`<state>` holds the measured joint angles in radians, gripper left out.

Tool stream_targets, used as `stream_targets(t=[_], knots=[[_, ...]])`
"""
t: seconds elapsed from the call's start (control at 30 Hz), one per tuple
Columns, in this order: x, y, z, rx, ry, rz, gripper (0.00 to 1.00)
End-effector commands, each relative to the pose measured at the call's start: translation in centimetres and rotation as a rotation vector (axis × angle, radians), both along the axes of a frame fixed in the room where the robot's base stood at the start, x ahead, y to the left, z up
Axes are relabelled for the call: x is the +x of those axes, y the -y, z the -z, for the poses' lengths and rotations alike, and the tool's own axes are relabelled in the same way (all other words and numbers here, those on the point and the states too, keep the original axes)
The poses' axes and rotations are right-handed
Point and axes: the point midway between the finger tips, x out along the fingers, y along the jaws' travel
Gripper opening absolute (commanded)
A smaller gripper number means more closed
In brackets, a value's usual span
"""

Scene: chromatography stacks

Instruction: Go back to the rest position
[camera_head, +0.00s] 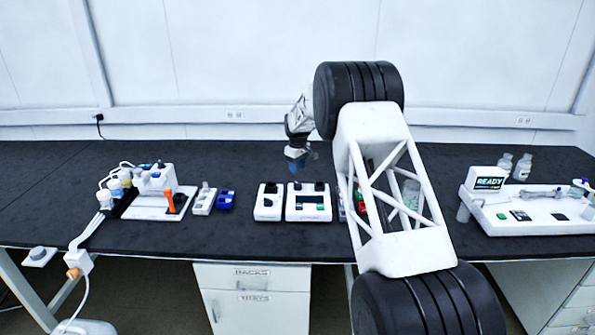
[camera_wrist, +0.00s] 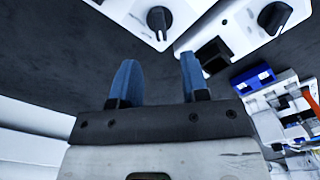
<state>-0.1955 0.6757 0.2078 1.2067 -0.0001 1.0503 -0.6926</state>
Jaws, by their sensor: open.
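My gripper (camera_head: 296,160) hangs above the black bench, just behind the two white boxes in the middle. In the wrist view my gripper (camera_wrist: 155,82) shows two blue fingers spread apart with nothing between them. Dark bench surface lies beyond the fingertips. My white lattice arm link crosses the head view and hides part of the bench to the right of the middle.
Two white control boxes (camera_head: 269,207) (camera_head: 308,213) stand near the front edge. To the left are a blue rack (camera_head: 226,200) and a white apparatus with tubing (camera_head: 150,205). To the right is a white station with a READY screen (camera_head: 489,183). The back of the bench is clear.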

Motion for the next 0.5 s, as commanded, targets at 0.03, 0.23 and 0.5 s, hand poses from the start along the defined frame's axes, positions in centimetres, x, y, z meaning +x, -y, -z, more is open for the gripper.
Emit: stream_targets(t=[0.03, 0.23, 0.5], knots=[[0.00, 0.00, -0.01, 0.000, 0.000, 0.000, 0.41], [0.00, 0.00, 0.01, 0.000, 0.000, 0.000, 0.41], [-0.56, 0.41, -0.95, 0.000, 0.003, 0.011, 0.41]])
